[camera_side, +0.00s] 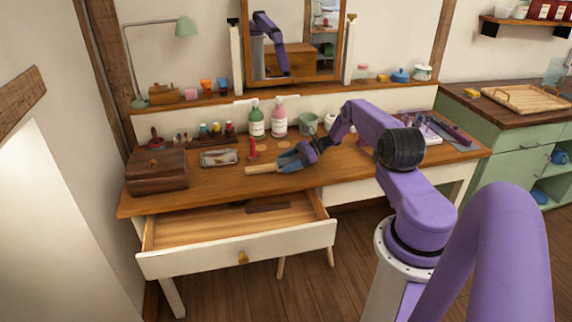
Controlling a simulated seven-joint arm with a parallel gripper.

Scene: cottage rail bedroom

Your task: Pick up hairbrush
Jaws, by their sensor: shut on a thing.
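The hairbrush (262,169) shows as a pale wooden piece low over the dressing table (220,187), left of its middle. My gripper (283,163) reaches it from the right, with its blue-grey fingers shut on the brush's right end. The fingers hide that end, so its bristles cannot be made out. The brush is at or just above the tabletop; I cannot tell if it touches.
A red bottle (252,147), a green bottle (256,119) and a pink bottle (279,116) stand behind. A metal tray (219,157) and wooden box (157,172) are left. The open drawer (235,245) juts out in front.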

